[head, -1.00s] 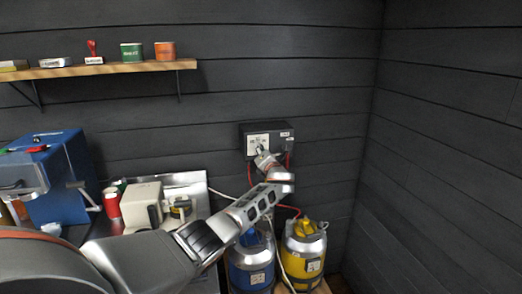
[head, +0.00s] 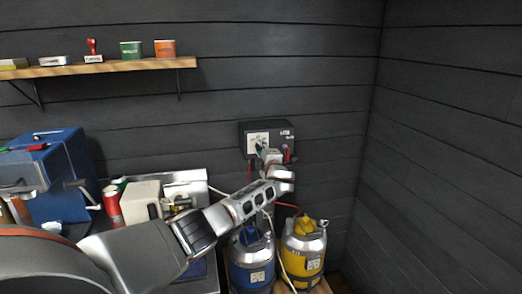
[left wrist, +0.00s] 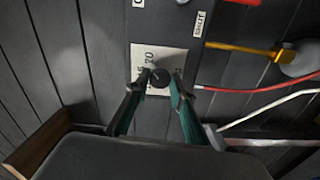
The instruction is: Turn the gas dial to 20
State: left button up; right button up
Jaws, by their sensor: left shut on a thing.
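The gas dial (left wrist: 160,78) is a round black knob on a white plate (left wrist: 146,52) with printed numbers, a 20 among them, in the left wrist view. The plate also shows on the dark control box (head: 283,134) on the back wall in the head view, where my gripper mostly hides the knob. My left gripper (left wrist: 161,82) has its green fingers on both sides of the knob and is shut on it. The dial's exact setting is too small to read. My right gripper is not in view.
A yellow lever (left wrist: 247,48) beside a SHUT label is close to the right of the dial. Red and white hoses run below. A blue tank (head: 250,262) and a yellow tank (head: 303,252) stand under the box. A shelf (head: 110,67) is at upper left.

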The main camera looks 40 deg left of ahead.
pick_arm(q)
jog(key=shift+m, duration=0.4)
jog(key=o, duration=1.1)
jog(key=shift+c, duration=0.2)
jog(key=v, duration=1.2)
